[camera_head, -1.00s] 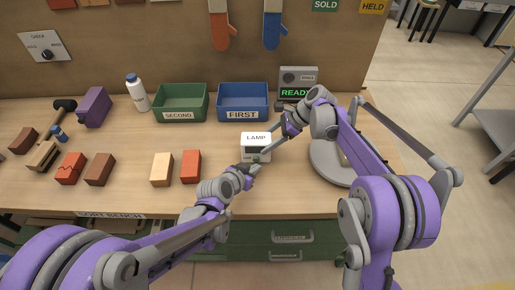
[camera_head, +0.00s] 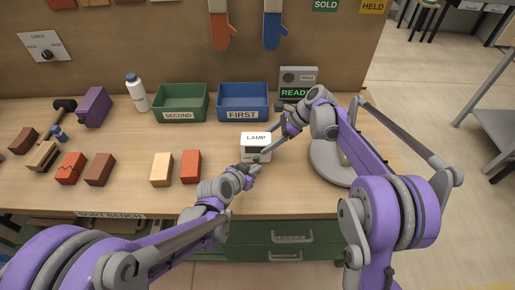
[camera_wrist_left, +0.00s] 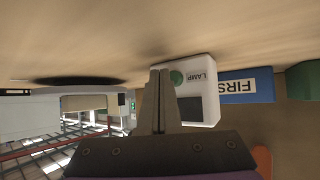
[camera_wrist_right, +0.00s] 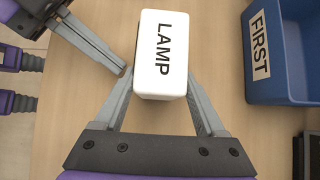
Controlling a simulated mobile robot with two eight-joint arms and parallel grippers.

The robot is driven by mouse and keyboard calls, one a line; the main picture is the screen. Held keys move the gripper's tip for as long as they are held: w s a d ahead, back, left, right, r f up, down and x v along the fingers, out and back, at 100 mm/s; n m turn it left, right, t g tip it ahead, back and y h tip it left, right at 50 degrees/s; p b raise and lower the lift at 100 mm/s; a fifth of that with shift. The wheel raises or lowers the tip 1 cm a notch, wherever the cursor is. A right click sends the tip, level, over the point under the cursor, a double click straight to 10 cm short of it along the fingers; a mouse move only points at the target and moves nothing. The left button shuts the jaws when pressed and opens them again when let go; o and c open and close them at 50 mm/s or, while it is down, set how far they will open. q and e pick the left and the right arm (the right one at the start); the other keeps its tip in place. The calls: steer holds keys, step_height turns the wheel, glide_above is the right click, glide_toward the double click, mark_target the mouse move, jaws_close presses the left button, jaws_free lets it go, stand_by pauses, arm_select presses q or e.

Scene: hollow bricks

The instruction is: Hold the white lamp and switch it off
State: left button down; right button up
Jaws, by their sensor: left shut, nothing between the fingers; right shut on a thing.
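The white lamp (camera_head: 256,139) is a box with LAMP on its top, standing on the bench in front of the blue bin. My right gripper (camera_wrist_right: 163,97) is shut on the lamp, one finger along each side. I cannot tell whether the tips touch the button. A dark panel (camera_wrist_left: 190,109) sits beside the button. In the head view the left gripper (camera_head: 256,168) is just in front of the lamp.
The blue FIRST bin (camera_head: 243,114) and green SECOND bin (camera_head: 178,116) stand behind. A READY display (camera_head: 297,92) is at the back right. A grey round base (camera_head: 328,165) is on the right. An orange brick (camera_head: 191,166) and a tan brick (camera_head: 161,169) lie to the left.

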stand_by(0.4)
arm_select(q)
steer(key=shift+w, duration=0.45)
steer(key=shift+w, duration=0.2)
stand_by(0.4)
steer(key=shift+s, duration=0.7)
steer(key=shift+s, duration=3)
